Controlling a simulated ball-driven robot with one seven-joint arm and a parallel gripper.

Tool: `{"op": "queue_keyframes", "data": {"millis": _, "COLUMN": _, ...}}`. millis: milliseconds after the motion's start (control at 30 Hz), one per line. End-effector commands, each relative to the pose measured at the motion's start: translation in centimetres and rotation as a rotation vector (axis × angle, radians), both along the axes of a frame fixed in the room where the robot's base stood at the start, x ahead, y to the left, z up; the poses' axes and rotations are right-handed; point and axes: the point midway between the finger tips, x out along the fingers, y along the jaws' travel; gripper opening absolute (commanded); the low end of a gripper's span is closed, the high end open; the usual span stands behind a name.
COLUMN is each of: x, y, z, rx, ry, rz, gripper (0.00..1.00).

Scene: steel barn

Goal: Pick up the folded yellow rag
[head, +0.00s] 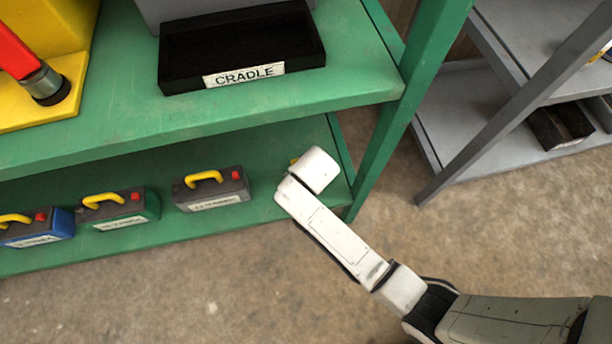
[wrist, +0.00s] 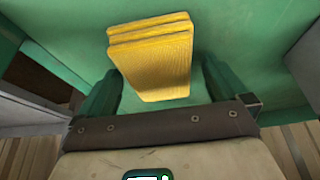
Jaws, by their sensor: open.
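The folded yellow rag (wrist: 150,55) lies in layers on the green shelf surface in the wrist view, at the upper middle. My gripper (wrist: 158,78) is open, with one green finger on each side of the rag's near end. Green surface shows between the rag and each finger, so they look apart; the height between them is hard to tell. In the head view only a small yellow bit (head: 293,160) shows beside my white wrist, probably the rag. My fingers are hidden there behind the wrist.
On the lower green shelf (head: 265,165), a grey battery-like box (head: 211,190) with a yellow handle stands left of my wrist, with green (head: 120,210) and blue (head: 38,229) ones farther left. The upper shelf bears a black tray labelled CRADLE (head: 240,50). A green post (head: 395,125) stands close right.

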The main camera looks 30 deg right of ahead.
Motion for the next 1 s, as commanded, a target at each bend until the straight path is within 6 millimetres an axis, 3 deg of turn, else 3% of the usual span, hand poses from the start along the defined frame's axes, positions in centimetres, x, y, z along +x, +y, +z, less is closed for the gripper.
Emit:
{"op": "queue_keyframes", "data": {"millis": 133, "x": -0.01, "y": -0.01, "z": 0.14, "rx": 0.0, "ry": 0.0, "rz": 0.0, "gripper": 1.0}}
{"op": "queue_keyframes", "data": {"millis": 767, "x": 0.0, "y": -0.02, "z": 0.15, "rx": 0.0, "ry": -0.001, "rz": 0.0, "gripper": 0.4}}
{"op": "queue_keyframes", "data": {"millis": 1000, "x": 0.0, "y": -0.02, "z": 0.39, "rx": 0.0, "ry": -0.001, "rz": 0.0, "gripper": 0.4}}
